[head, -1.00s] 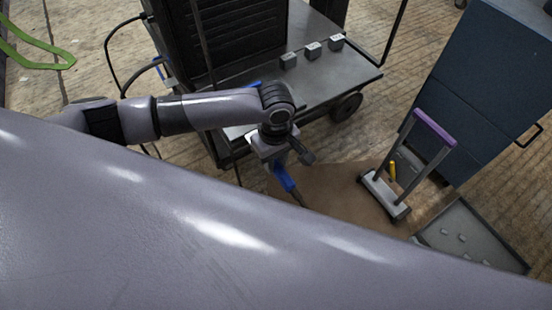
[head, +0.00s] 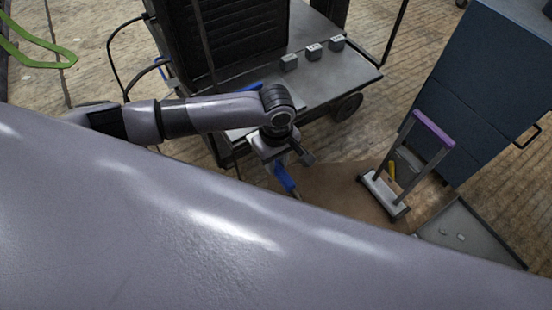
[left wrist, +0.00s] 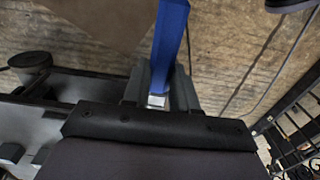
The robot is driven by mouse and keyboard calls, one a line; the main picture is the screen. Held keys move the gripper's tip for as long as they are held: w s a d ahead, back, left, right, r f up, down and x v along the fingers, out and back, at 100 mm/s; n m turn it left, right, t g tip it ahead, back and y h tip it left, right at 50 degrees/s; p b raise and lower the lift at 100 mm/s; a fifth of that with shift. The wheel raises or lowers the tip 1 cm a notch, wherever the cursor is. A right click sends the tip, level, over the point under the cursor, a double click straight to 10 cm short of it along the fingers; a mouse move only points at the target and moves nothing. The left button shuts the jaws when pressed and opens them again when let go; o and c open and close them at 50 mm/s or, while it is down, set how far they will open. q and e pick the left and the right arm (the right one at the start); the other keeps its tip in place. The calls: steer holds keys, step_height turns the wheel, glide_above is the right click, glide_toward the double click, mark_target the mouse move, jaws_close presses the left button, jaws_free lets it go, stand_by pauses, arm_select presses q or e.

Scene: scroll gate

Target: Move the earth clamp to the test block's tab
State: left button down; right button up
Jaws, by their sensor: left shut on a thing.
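My left gripper (head: 281,163) is shut on a blue-handled piece, which I take to be the earth clamp (head: 286,179). It hangs over the brown mat, beside the cart's front edge. In the left wrist view the blue clamp (left wrist: 172,35) runs upward from between the dark fingers (left wrist: 158,96). Its far end is out of that view and is hidden by my own grey arm in the head view. I cannot tell which thing is the test block, and I make out no tab. My right gripper is not in view.
A cart (head: 337,75) carries a black cabinet and three small grey blocks (head: 313,52). A purple-handled frame (head: 380,190) stands on the brown mat (head: 335,186), with a yellow piece (head: 391,170) behind it. A grey tray (head: 468,232) and blue cabinet (head: 485,85) are at right.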

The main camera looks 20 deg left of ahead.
arm_select(q)
steer(key=shift+w+a, duration=0.1)
steer(key=shift+w+a+p, duration=0.4)
steer(key=shift+a, duration=0.15)
steer(key=shift+r, duration=0.1)
stand_by(0.4)
steer(key=shift+p, duration=0.6)
steer(key=shift+w+a+p, duration=0.2)
steer(key=shift+p, duration=0.3)
stand_by(0.4)
